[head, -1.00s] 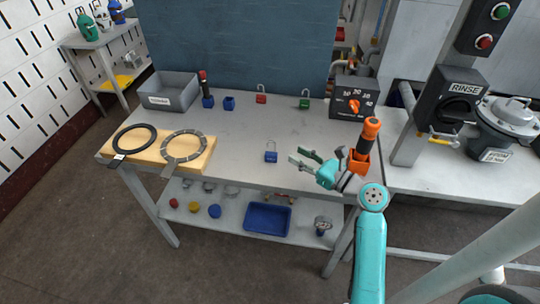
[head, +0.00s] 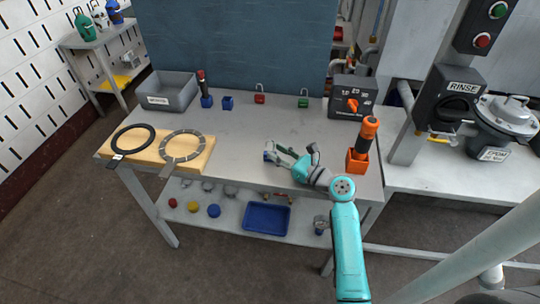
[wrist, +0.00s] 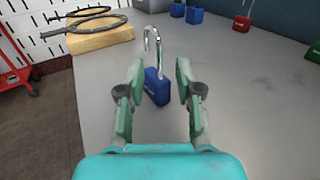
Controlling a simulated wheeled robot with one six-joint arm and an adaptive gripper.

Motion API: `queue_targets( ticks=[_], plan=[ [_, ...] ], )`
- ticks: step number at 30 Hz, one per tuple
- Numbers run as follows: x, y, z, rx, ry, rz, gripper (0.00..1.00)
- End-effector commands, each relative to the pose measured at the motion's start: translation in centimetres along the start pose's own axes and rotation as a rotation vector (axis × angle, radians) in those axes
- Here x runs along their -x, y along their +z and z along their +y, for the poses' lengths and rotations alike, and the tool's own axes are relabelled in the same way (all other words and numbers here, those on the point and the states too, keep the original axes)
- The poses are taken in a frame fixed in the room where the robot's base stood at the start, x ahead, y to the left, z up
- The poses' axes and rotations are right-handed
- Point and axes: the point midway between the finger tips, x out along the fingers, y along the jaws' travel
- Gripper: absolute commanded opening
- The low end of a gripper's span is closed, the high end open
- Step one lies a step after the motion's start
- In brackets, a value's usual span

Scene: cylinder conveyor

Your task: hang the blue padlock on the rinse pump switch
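The blue padlock (wrist: 156,88) stands on the table with its silver shackle up, between and slightly beyond my fingertips in the wrist view. In the head view the padlock (head: 268,155) is partly hidden by my gripper (head: 280,153). My gripper (wrist: 155,85) is open, with one finger on each side of the padlock and a gap to each. The rinse pump switch is the dark box (head: 447,98) labelled RINSE on the post at the right in the head view. Its lower part has a yellow-and-metal piece.
A red padlock (head: 260,98) and a green padlock (head: 303,101) stand at the table's back. An orange holder (head: 357,162) with an orange-and-black tool is right of my gripper.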

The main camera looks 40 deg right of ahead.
Motion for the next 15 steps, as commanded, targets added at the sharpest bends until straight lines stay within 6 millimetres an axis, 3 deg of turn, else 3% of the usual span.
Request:
queue_targets(
  ticks=[6,10,15],
  plan=[
    [-0.06,0.01,-0.01,0.0,0.0,0.0,0.35],
    [-0.05,0.01,-0.01,0.0,0.0,0.0,0.03],
    [-0.05,0.01,-0.01,0.0,0.0,0.0,0.0]
  ],
)
